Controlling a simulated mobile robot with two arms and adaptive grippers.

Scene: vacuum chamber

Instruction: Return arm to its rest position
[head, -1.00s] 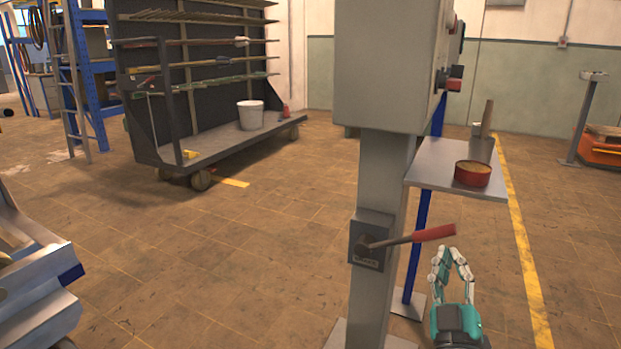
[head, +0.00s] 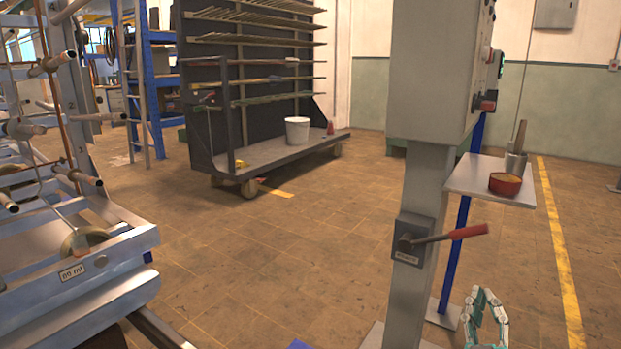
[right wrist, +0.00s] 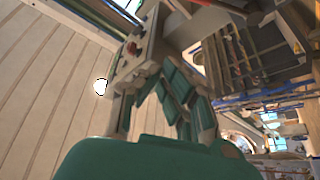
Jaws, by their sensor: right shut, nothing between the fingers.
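My right gripper (head: 487,318) is low at the right in the head view, below and right of the red-handled lever (head: 450,236) and apart from it. Its fingers meet at the tips and hold nothing. In the right wrist view the fingers (right wrist: 172,95) point up past a grey control box (right wrist: 135,55). The lever is mounted on a grey box on the post (head: 418,200) of a grey cabinet (head: 440,70). My left gripper is not in view.
A small shelf (head: 465,180) on the post's right holds a red tin (head: 505,184) and a cup (head: 515,163). A metal rack frame (head: 80,270) stands at the left. A dark cart (head: 280,150) with a white bucket (head: 297,131) stands behind. The floor between is clear.

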